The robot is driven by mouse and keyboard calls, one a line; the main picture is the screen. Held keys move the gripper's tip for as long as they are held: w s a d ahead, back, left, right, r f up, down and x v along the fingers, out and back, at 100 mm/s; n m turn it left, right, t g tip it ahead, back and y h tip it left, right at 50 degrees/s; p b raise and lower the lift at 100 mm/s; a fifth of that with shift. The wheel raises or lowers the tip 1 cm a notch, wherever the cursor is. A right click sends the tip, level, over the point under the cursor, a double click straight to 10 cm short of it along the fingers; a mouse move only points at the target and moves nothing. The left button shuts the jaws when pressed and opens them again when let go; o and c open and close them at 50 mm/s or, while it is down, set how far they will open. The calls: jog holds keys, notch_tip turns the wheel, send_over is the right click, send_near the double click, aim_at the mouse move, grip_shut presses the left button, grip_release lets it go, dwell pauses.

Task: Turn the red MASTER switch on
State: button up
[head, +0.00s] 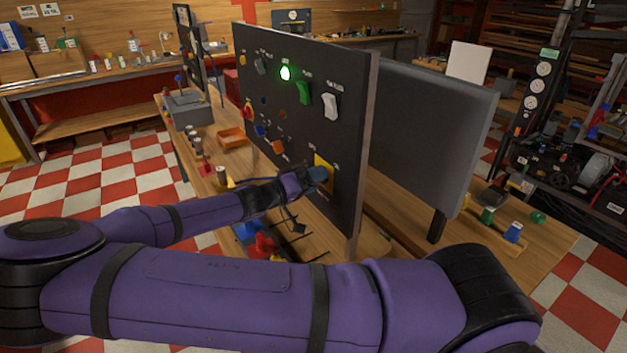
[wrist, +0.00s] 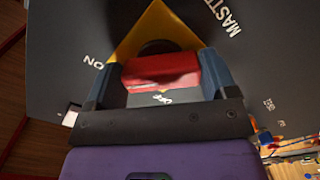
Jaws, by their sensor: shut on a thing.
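The red MASTER switch handle (wrist: 165,68) is in the wrist view, lying between my gripper's two blue fingers in front of a dark round base. Behind it is a yellow plate (wrist: 140,34) on the dark panel, with MASTER lettering at upper right and ON at left. My gripper (wrist: 161,72) is shut on the red handle, a finger on each side. In the head view my gripper (head: 321,175) is at the yellow plate (head: 324,163) low on the panel; the red handle is hidden there by my gripper.
The upright dark panel (head: 345,80) carries a lit green lamp (head: 286,73), a green rocker (head: 304,92), a white rocker (head: 331,106) and several coloured knobs. An orange tray (head: 232,137) lies on the wooden bench. A grey board (head: 425,130) stands behind the panel.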

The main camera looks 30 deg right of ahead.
jog(key=shift+f+m, duration=0.1)
jog(key=shift+m, duration=0.5)
jog(key=o, duration=0.8)
jog(key=shift+o, duration=0.2)
jog(key=a, duration=1)
jog(key=shift+a, duration=0.4)
